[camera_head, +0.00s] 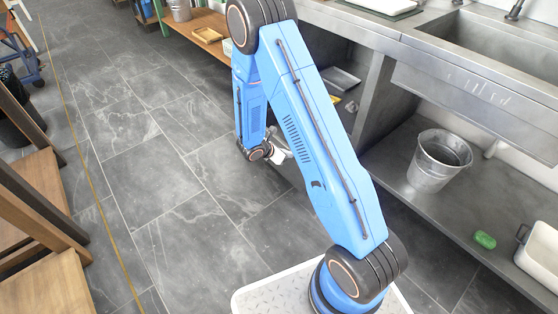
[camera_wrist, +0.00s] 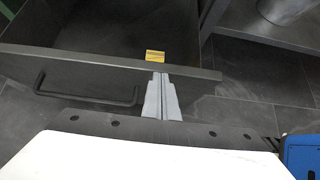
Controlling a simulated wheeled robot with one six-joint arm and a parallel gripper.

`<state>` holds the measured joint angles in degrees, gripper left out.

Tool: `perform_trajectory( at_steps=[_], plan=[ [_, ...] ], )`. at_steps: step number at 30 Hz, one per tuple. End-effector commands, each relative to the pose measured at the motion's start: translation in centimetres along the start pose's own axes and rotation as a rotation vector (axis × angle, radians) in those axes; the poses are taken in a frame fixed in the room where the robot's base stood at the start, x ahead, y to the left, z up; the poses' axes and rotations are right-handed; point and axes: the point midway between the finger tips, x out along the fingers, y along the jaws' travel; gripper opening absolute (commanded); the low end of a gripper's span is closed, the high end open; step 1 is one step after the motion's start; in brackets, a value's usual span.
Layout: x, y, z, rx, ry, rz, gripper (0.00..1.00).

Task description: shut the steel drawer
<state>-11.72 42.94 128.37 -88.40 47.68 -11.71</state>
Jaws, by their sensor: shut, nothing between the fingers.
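The steel drawer (camera_wrist: 205,82) stands open in the wrist view, with its dark inside showing beyond the front panel. A black bar handle (camera_wrist: 85,95) is on the left part of that panel. My gripper (camera_wrist: 158,78) is shut and empty. Its fingers overlap the panel to the right of the handle; I cannot tell whether they touch it. A small yellow item (camera_wrist: 155,56) shows just beyond the fingertips, seemingly inside the drawer. In the head view my gripper (camera_head: 283,156) is low over the floor, and my arm hides much of the drawer area.
A metal bucket (camera_head: 439,162) and a green block (camera_head: 485,240) stand on the low steel shelf (camera_head: 400,160) at right. A sink bench (camera_head: 470,70) is above it. Wooden furniture (camera_head: 45,200) stands at left. The tiled floor (camera_head: 150,150) between is clear.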

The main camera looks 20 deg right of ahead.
Motion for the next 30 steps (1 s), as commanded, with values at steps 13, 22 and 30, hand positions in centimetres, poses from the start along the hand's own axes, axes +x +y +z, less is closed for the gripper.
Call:
perform_trajectory(
  at_steps=[13,22,30],
  plan=[
    [9.6,-0.2,8.6,0.004,0.0,-0.004,0.0],
    [15.1,-0.1,13.5,0.002,0.0,-0.002,0.0],
    [18.0,-0.1,16.1,0.001,0.0,-0.001,0.0]
  ],
)
